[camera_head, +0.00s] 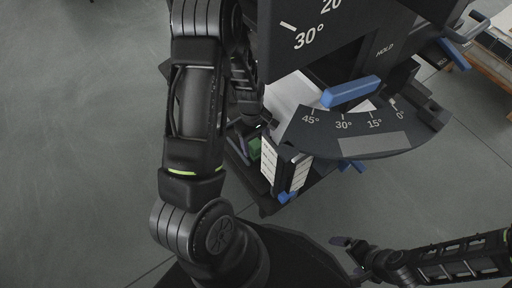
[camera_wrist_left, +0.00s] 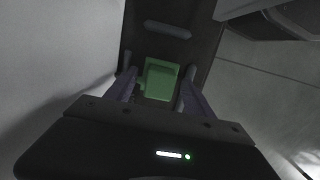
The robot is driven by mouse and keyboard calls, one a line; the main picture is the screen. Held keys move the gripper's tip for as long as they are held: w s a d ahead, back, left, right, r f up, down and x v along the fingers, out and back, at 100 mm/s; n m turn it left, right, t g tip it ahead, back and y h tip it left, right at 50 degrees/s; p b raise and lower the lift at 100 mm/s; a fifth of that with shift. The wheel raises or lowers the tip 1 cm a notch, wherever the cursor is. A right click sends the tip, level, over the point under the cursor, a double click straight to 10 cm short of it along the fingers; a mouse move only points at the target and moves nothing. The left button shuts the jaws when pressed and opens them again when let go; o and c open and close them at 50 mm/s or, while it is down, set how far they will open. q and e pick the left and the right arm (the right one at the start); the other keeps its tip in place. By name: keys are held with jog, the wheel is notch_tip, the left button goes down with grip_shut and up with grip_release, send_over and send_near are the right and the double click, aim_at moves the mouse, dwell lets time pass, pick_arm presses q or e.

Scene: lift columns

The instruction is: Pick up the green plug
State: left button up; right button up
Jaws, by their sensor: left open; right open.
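The green plug (camera_wrist_left: 160,80) shows in the left wrist view, on a dark narrow surface between the two fingers. In the head view only a small green part of it (camera_head: 254,147) shows beside a white-labelled block. My left gripper (camera_wrist_left: 159,74) is open, with one finger on each side of the plug and gaps visible. In the head view my left gripper (camera_head: 246,142) is largely hidden behind its own arm. My right gripper (camera_head: 351,253) is open and empty at the lower right, over the floor, away from the plug.
A dark machine with an angle scale (camera_head: 370,142) and a blue handle (camera_head: 350,91) stands just right of my left arm. The white-labelled block (camera_head: 285,168) is close to the plug. A wooden pallet (camera_head: 484,62) is at the far right. The floor at left is clear.

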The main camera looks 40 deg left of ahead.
dwell(0.4)
pick_arm(q)
grip_shut()
dwell(0.5)
